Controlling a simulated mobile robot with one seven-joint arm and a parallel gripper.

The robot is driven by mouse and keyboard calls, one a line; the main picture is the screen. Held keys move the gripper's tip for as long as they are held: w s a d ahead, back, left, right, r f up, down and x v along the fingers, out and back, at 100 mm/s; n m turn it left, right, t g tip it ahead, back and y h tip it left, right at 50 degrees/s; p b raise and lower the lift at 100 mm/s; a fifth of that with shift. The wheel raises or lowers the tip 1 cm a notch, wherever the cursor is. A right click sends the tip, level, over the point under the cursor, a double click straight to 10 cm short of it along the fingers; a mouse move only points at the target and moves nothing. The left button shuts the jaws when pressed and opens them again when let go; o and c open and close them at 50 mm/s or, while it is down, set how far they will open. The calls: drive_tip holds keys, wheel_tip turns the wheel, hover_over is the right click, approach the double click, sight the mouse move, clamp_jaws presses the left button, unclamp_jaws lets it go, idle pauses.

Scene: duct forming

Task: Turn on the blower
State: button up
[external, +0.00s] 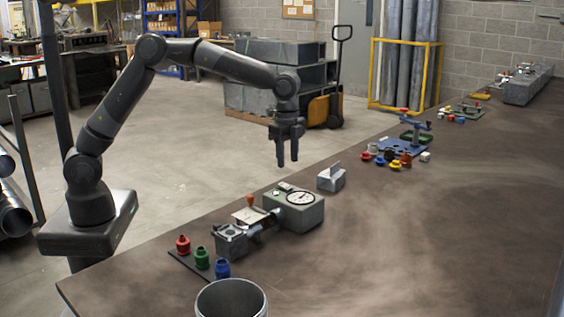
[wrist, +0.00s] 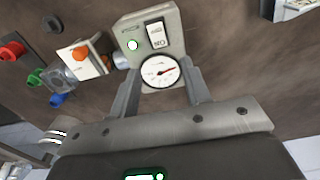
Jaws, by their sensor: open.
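The blower is a grey box (external: 312,216) on the near part of the bench, with a round white gauge (external: 300,197) on top. In the wrist view the box (wrist: 174,30) carries a white rocker switch (wrist: 156,35) with lettering that reads as ON, upside down. The gauge (wrist: 160,72) has a red needle. I cannot tell which way the switch is tipped. My gripper (external: 287,163) is open and empty, pointing down above the bench, apart from the box. Its fingers (wrist: 161,75) flank the gauge in the wrist view.
A small block with an orange knob (external: 249,200) adjoins the box on the left. Red (external: 183,245), green (external: 202,258) and blue (external: 222,268) fittings stand nearer. A grey block with an upright plate (external: 331,178) stands to the right.

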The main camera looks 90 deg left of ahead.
drive_tip(key=shift+r, duration=1.4)
drive_tip(key=s+r+n+t+y, duration=0.1)
drive_tip(key=s+r+n, duration=0.1)
drive_tip(key=s+r, duration=0.5)
drive_tip(key=s+r+n+t+y, duration=0.1)
drive_tip(key=s+r+n, duration=0.1)
drive_tip(key=s, duration=1)
drive_tip(key=s+a+f+n+t+h, duration=0.1)
drive_tip(key=s+n, duration=0.1)
drive_tip(key=s, duration=0.8)
drive_tip(key=s+a+f+n+t, duration=0.2)
drive_tip(key=s+n, duration=0.1)
drive_tip(key=s, duration=0.7)
drive_tip(key=shift+s+h, duration=0.35)
drive_tip(key=shift+h, duration=0.05)
drive_tip(key=shift+c, duration=0.2)
